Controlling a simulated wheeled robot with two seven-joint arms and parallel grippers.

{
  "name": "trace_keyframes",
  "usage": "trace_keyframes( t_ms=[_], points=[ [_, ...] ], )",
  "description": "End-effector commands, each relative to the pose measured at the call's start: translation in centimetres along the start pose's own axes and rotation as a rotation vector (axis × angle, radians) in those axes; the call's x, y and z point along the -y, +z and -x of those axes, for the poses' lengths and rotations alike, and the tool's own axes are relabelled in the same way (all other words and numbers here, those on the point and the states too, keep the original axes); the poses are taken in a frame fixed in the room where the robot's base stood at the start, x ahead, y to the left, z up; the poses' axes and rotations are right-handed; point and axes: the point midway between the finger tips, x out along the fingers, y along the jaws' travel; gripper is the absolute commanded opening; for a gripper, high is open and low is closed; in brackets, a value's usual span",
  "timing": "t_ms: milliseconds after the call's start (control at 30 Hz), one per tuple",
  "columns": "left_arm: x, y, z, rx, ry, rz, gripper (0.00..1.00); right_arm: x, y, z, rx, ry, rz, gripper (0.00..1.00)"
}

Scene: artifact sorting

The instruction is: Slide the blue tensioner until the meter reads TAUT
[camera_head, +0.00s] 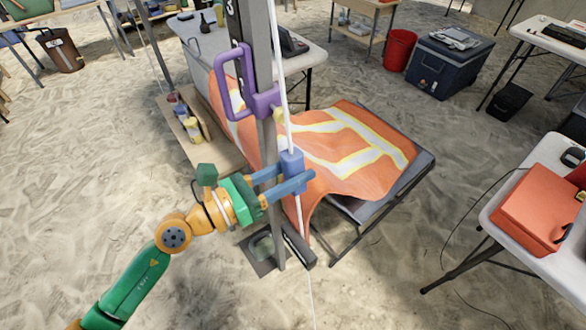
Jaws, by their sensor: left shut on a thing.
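The blue tensioner (291,163) is a small block on the white rope (284,105) beside a grey upright post (262,50). My left gripper (298,180) comes in from the left, its blue-grey fingers shut on the tensioner. A purple handle (228,88) is fixed to the post above it. A dark strip with a white "3" (231,8) shows on the upper post. I see no meter reading in this view. My right gripper is not in view.
A folding chair with an orange safety vest (375,155) stands right behind the post. A white table with an orange case (535,205) is at right. A blue cooler (450,65) and red bucket (399,48) stand farther back. Sandy floor is free at lower left.

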Motion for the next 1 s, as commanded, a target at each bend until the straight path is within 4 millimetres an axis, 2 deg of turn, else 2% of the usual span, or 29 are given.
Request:
trace_keyframes(
  t_ms=[333,633,900,933,1000],
  points=[
    [0.0,-0.3,0.0,0.001,0.000,0.000,0.00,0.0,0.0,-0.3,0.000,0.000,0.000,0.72],
    [-0.1,-5.2,0.0,-0.001,0.000,0.002,0.00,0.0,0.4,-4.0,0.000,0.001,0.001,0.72],
    [0.0,-4.8,0.0,0.000,0.000,0.000,0.00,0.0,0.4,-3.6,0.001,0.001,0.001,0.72],
    [0.0,-4.8,0.0,0.000,0.000,0.000,0.48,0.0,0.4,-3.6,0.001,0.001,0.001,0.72],
    [0.0,-4.8,0.0,0.000,0.000,0.000,0.67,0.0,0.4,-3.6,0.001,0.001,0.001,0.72]
  ],
)
